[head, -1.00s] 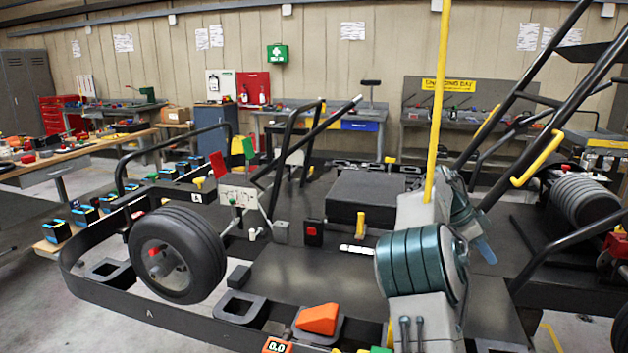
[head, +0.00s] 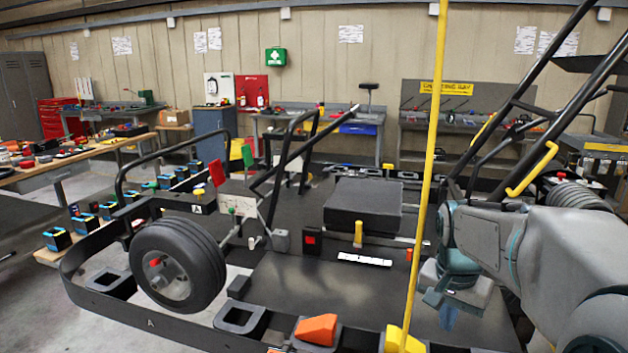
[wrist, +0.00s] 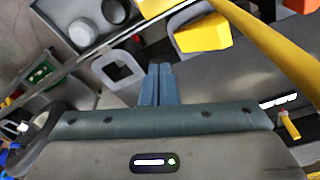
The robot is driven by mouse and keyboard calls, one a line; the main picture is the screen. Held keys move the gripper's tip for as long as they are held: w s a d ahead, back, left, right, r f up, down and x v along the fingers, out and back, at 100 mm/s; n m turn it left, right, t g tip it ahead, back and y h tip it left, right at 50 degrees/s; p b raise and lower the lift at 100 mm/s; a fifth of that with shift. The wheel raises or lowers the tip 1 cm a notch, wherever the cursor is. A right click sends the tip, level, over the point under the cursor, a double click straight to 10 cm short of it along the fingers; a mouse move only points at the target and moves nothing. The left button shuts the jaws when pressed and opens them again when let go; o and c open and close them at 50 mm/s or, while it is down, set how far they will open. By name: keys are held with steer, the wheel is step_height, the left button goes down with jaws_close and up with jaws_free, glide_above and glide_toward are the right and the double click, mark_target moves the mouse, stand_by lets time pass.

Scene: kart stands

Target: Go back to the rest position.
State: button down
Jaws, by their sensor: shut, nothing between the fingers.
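My gripper (wrist: 160,84) shows in the wrist view with its two blue fingers closed together and nothing between them. In the head view my gripper (head: 446,312) hangs at the right, fingers down, above the dark deck of the kart stand (head: 290,290) and just right of the yellow pole (head: 428,170). It looks apart from the deck. My arm covers the right side of the head view and hides part of the stand behind it.
The yellow pole stands close beside my gripper. A wheel (head: 178,262) is at the stand's left, an orange wedge (head: 317,328) at its front edge. A black box (head: 362,207) sits on the deck. Black roll bars (head: 540,95) rise at the right. Open floor lies front left.

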steer(key=s+a+f+n+t+y+p, duration=0.1)
steer(key=s+a+f+n, duration=0.1)
steer(key=s+a+n, duration=0.5)
steer(key=s+a, duration=0.2)
steer(key=s, duration=0.4)
steer(key=shift+s+f+n+t, duration=0.15)
steer(key=shift+f+n+t, duration=0.15)
steer(key=shift+n, duration=0.1)
